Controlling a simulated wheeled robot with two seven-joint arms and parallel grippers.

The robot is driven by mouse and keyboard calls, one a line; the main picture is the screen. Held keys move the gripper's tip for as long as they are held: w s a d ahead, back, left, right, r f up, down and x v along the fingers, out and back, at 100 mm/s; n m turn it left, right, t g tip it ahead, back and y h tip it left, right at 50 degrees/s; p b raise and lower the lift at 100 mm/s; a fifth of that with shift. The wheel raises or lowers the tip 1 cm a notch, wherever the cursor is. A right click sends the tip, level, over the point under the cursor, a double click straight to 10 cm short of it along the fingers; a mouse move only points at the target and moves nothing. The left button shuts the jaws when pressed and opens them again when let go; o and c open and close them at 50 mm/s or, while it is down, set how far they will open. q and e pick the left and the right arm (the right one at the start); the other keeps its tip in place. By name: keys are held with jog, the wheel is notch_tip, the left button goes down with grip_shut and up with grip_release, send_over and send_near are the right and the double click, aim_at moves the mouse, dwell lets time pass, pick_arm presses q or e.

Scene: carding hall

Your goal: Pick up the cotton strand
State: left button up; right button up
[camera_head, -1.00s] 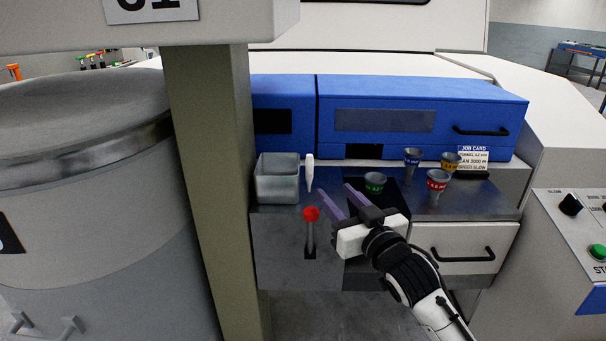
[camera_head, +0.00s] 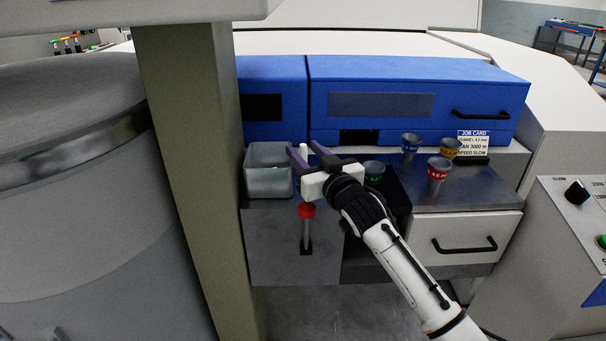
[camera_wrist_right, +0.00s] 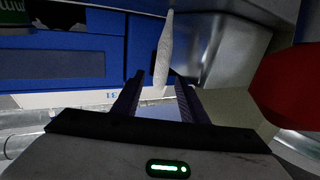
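The cotton strand (camera_wrist_right: 164,50) is a white, slender, tapered piece in the right wrist view, with its lower end between my fingertips. In the head view only its white tip (camera_head: 303,149) shows between the purple fingers; the rest is hidden. My right gripper (camera_head: 304,156) is open at the strand, beside the grey bin. In the right wrist view the gripper's two dark fingers (camera_wrist_right: 159,82) stand on either side of the strand, with gaps visible. My left gripper is not in view.
A grey open bin (camera_head: 268,182) stands just left of the gripper. A red-knobbed lever (camera_head: 306,211) is below it. A blue cover (camera_head: 420,85) is behind.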

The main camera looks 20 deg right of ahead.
jog(key=shift+w+a, duration=0.1)
jog(key=shift+w, duration=0.7)
grip_shut()
